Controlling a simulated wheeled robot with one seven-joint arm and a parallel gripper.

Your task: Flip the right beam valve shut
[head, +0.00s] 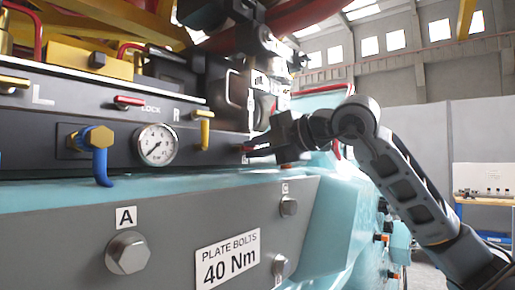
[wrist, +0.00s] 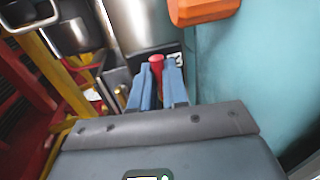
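The dark panel (head: 60,110) bears the letters L and R. A yellow lever (head: 204,128) hangs down below the R. A red handle (head: 247,148) sticks out at the panel's right end, beside my gripper (head: 252,150). In the wrist view the red handle (wrist: 156,62) shows between the fingertips of my gripper (wrist: 156,72). The fingers stand apart, one on each side of it. I cannot tell whether they touch it. No label for the red handle is readable, so I cannot tell which handle is the right beam valve.
A pressure gauge (head: 156,145), a blue lever (head: 100,165) and a red LOCK lever (head: 128,101) sit left of the R lever. A teal body (head: 335,200) lies below and behind my gripper. In the wrist view an orange block (wrist: 203,10) is close at the top.

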